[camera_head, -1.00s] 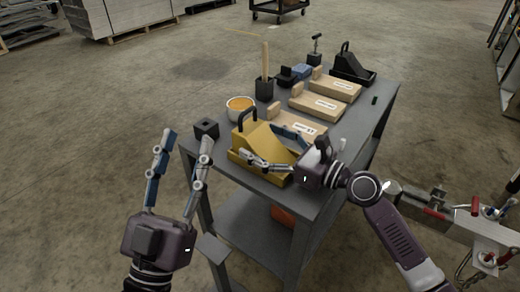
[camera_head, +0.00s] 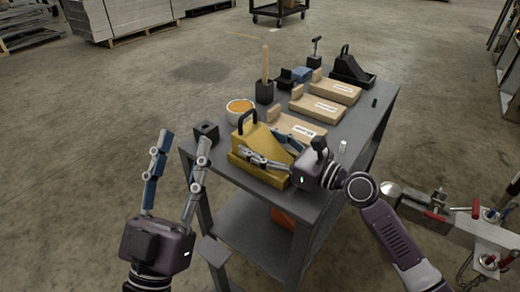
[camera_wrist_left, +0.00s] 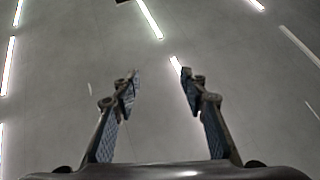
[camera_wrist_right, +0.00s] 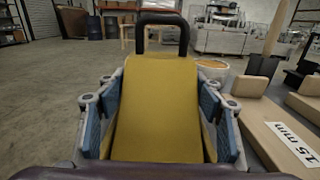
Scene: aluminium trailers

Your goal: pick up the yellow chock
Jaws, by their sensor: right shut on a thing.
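The yellow chock (camera_head: 258,146) is a wedge with a black loop handle, at the near end of the grey table (camera_head: 228,180). In the right wrist view the chock (camera_wrist_right: 158,105) fills the space between the fingers. My right gripper (camera_head: 272,150) is shut on its sides, one finger on each side; it also shows in the right wrist view (camera_wrist_right: 160,118). I cannot tell whether the chock is clear of the tabletop. My left gripper (camera_head: 180,150) is open and empty, pointing up left of the table; it also shows in the left wrist view (camera_wrist_left: 158,88).
Wooden boards with labels (camera_head: 316,108) lie behind the chock. A bowl with orange contents (camera_head: 240,107), a small black block (camera_head: 206,132) and a black holder with a wooden stick (camera_head: 264,90) stand nearby. A black chock (camera_head: 352,68) is at the far end. A metal trailer coupling (camera_head: 470,225) is at right.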

